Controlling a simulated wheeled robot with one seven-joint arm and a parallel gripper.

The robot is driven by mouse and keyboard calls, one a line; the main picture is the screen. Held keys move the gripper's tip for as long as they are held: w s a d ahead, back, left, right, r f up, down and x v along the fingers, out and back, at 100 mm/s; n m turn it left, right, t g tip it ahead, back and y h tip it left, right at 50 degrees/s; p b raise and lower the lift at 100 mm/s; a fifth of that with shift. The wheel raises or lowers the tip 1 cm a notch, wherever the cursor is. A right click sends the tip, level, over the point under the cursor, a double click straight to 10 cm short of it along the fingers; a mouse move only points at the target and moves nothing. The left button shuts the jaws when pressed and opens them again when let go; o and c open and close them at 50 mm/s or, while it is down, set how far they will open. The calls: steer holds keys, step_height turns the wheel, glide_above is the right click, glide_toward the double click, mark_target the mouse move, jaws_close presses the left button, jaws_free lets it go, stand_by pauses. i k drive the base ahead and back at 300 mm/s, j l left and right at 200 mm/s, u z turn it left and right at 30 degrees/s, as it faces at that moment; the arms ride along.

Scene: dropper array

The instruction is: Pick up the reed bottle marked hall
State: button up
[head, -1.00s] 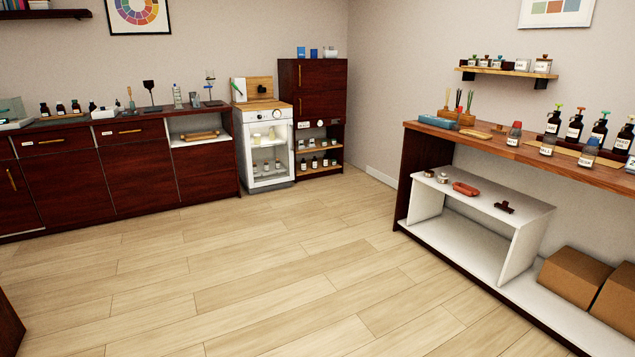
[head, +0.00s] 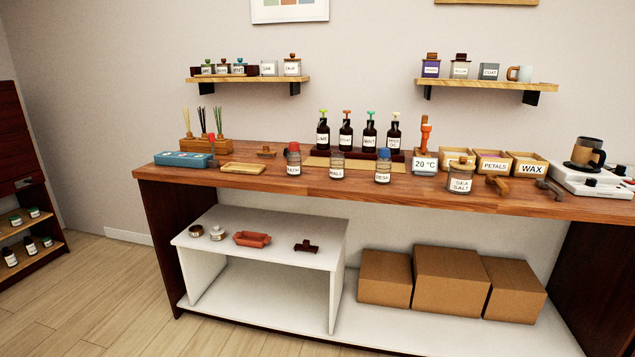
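The bottle whose small label appears to read HALL (head: 337,168) stands upright near the front edge of the wooden counter. It is small and clear, with a pale top. To its left is a similar bottle with a red cap (head: 293,163), its label seeming to read BATH. To its right is one with a blue cap (head: 383,169), its label seeming to read DESK. The three stand apart from each other. Thin reeds stand in a wooden holder (head: 208,146) at the counter's left. My gripper is not in view.
The wooden counter (head: 320,188) also holds a blue case (head: 183,160), a wooden tray (head: 243,169), several dark dropper bottles (head: 369,138) behind, and a SEA SALT jar (head: 461,180) to the right. A white shelf unit (head: 265,235) stands below. Floor is clear at lower left.

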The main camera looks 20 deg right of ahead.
mark_target(336, 159)
steer(key=i+j+z, duration=0.45)
steer(key=j, duration=0.2)
steer(key=i+j+z, duration=0.2)
steer(key=j, duration=0.2)
steer(key=k, duration=0.1)
